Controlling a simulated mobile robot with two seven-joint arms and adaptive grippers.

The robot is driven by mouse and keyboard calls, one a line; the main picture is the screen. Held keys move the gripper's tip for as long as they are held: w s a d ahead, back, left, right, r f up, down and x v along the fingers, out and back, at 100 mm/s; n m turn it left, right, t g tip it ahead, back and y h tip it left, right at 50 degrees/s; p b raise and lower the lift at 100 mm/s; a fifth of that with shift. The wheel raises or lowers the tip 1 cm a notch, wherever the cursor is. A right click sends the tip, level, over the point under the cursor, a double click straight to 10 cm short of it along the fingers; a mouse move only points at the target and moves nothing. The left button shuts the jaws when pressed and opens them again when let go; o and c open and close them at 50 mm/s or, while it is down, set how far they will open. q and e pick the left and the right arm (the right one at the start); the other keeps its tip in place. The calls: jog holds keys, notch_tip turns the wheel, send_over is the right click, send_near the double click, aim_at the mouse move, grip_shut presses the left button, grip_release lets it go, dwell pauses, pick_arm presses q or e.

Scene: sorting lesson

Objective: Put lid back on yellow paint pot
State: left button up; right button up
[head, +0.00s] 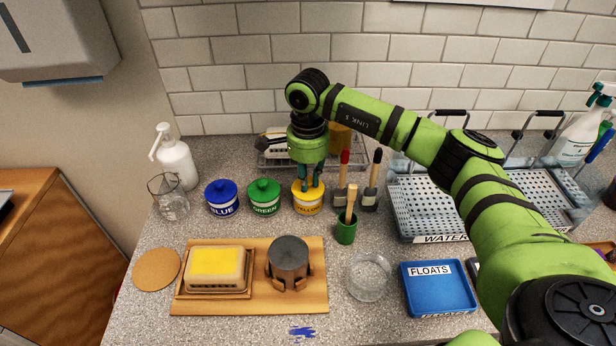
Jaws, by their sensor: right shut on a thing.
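The yellow paint pot (308,207) stands at the right end of a row of three pots on the grey counter. Its yellow lid (299,188) shows at the pot's top, partly hidden by my fingers. My right gripper (310,186) points straight down over this pot, shut on the lid. The lid is lined up with the pot; I cannot tell whether it is fully seated. My left gripper is not in view.
Lidded blue (222,199) and green (264,198) pots stand to the left. Two brushes (371,185) and a green cup (346,230) stand close on the right. A wooden board (260,298) lies in front. A wire rack (268,160) is behind.

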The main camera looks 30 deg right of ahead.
dwell(0.4)
jog(key=o, duration=0.9)
jog(key=shift+o, duration=0.2)
jog(key=o, duration=0.5)
jog(key=shift+r, duration=0.1)
jog(key=shift+r+p, duration=2)
jog(key=shift+r, duration=1.4)
